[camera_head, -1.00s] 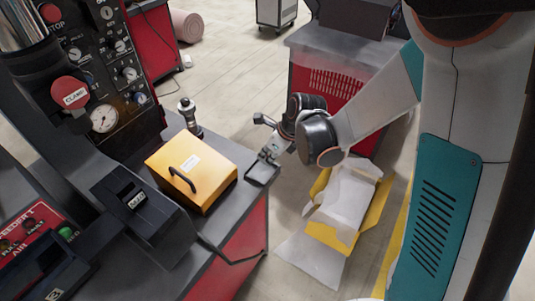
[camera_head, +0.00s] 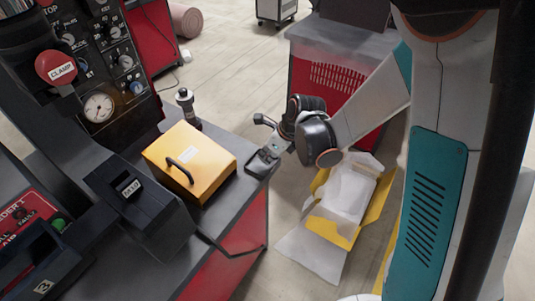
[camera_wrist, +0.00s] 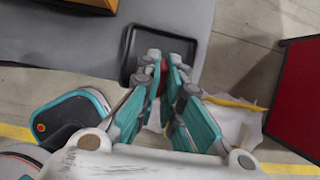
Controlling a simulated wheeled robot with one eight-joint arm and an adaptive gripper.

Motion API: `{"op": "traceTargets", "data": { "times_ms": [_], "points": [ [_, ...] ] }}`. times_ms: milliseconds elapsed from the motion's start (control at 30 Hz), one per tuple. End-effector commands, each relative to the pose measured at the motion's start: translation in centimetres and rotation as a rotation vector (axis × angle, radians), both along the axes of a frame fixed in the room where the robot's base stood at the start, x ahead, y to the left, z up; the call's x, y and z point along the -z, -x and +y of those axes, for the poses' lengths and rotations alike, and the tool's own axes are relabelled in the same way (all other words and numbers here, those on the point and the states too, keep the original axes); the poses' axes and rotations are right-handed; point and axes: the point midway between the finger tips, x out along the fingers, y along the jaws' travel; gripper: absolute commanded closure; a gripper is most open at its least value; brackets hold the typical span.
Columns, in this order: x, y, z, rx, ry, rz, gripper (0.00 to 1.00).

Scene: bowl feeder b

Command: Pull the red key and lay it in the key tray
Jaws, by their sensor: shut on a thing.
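My gripper (camera_wrist: 168,75) is shut on the red key (camera_wrist: 163,78), of which only a small red part shows between the fingers in the wrist view. The key tray (camera_wrist: 127,52) is a shallow dark tray with a raised rim at the corner of the grey bench top. The fingertips overlap the tray's near part in the wrist view. In the head view my gripper (camera_head: 270,154) is at the tray (camera_head: 255,168), and the key cannot be made out there. Whether the key touches the tray floor cannot be told.
A yellow box with a black handle (camera_head: 205,160) stands on the bench left of the tray. A dark cylindrical fitting (camera_head: 187,108) stands behind it. An open yellow carton with white lining (camera_head: 345,195) lies on the floor to the right. A red cabinet (camera_head: 320,85) stands behind.

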Motion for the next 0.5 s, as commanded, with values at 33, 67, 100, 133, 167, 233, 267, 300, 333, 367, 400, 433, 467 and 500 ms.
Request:
{"op": "traceTargets", "data": {
  "times_ms": [33, 67, 100, 133, 167, 233, 267, 300, 333, 367, 400, 433, 467, 500],
  "points": [
    [0.07, 0.00, 0.00, 0.000, 0.000, 0.000, 1.00],
    [0.10, 0.00, 0.00, 0.000, 0.000, 0.000, 1.00],
    [0.17, 0.00, 0.00, 0.000, 0.000, 0.000, 1.00],
    [0.22, 0.00, 0.00, 0.000, 0.000, 0.000, 1.00],
    [0.28, 0.00, 0.00, 0.000, 0.000, 0.000, 1.00],
    [0.42, 0.00, 0.00, 0.000, 0.000, 0.000, 1.00],
    [0.47, 0.00, 0.00, 0.000, 0.000, 0.000, 1.00],
    [0.55, 0.00, -0.01, 0.000, 0.000, 0.000, 1.00],
    [0.61, 0.00, 0.00, 0.000, 0.000, 0.000, 1.00],
    [0.66, 0.00, 0.00, 0.000, 0.000, 0.000, 1.00],
    [0.73, 0.00, 0.00, 0.000, 0.000, 0.000, 1.00],
    [0.78, 0.00, 0.00, 0.000, 0.000, 0.000, 1.00],
    [0.84, 0.00, 0.00, 0.000, 0.000, 0.000, 1.00],
    [0.92, 0.00, 0.00, 0.000, 0.000, 0.000, 1.00]
  ]
}}
